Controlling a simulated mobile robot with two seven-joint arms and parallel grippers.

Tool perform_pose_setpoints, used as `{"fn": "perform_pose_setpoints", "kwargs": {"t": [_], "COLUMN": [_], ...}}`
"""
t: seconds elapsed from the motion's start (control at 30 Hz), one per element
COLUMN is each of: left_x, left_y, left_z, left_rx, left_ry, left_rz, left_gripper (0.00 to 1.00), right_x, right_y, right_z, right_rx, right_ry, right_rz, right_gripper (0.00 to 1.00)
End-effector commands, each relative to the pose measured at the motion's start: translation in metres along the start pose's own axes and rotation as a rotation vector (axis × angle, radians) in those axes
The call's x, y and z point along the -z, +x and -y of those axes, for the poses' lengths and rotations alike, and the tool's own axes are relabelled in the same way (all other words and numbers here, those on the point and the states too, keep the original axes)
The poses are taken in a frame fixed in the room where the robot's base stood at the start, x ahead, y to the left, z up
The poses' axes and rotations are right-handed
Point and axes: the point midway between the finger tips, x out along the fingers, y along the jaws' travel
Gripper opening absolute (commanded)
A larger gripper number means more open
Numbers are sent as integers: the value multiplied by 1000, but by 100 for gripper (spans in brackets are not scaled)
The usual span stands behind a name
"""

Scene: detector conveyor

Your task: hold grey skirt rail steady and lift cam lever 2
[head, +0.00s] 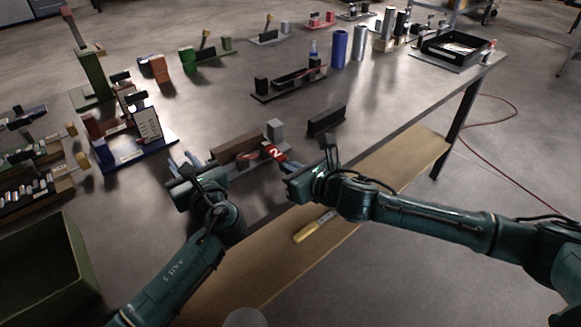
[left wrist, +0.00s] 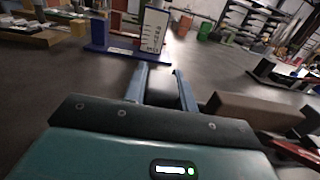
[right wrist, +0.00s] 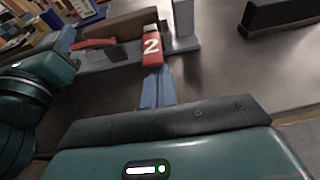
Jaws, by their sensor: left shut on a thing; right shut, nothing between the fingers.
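The fixture has a brown block (head: 236,147) and a grey post (head: 275,130). Cam lever 2 (head: 275,152) is red with a white 2; it also shows in the right wrist view (right wrist: 152,47). My left gripper (head: 182,163) is at the fixture's left end. In the left wrist view its blue fingers are shut on a dark grey piece (left wrist: 161,88), apparently the end of the grey skirt rail. My right gripper (head: 291,168) is shut and empty, its fingertips right at the lever's labelled end. I cannot tell whether they touch it.
A second red lever (right wrist: 95,43) lies left of lever 2. A dark block (head: 327,120) stands right of the fixture. A blue stand with a white card (head: 147,124) is behind my left gripper. A yellow-handled tool (head: 313,226) lies on the wooden shelf. A green bin (head: 75,262) is at lower left.

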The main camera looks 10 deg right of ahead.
Motion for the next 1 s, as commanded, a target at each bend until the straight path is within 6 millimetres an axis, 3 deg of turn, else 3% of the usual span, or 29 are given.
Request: {"fn": "perform_pose_setpoints", "kwargs": {"t": [0.67,1.0], "left_x": [0,0], "left_y": [0,0], "left_z": [0,0], "left_rx": [1,2], "left_ry": [0,1], "left_rz": [-1,-1], "left_gripper": [0,0], "right_x": [-11,-25], "right_y": [-2,-6], "right_z": [-1,0], "right_rx": [-3,1], "right_ry": [0,-4], "right_rz": [-76,-227], "right_gripper": [0,0]}}
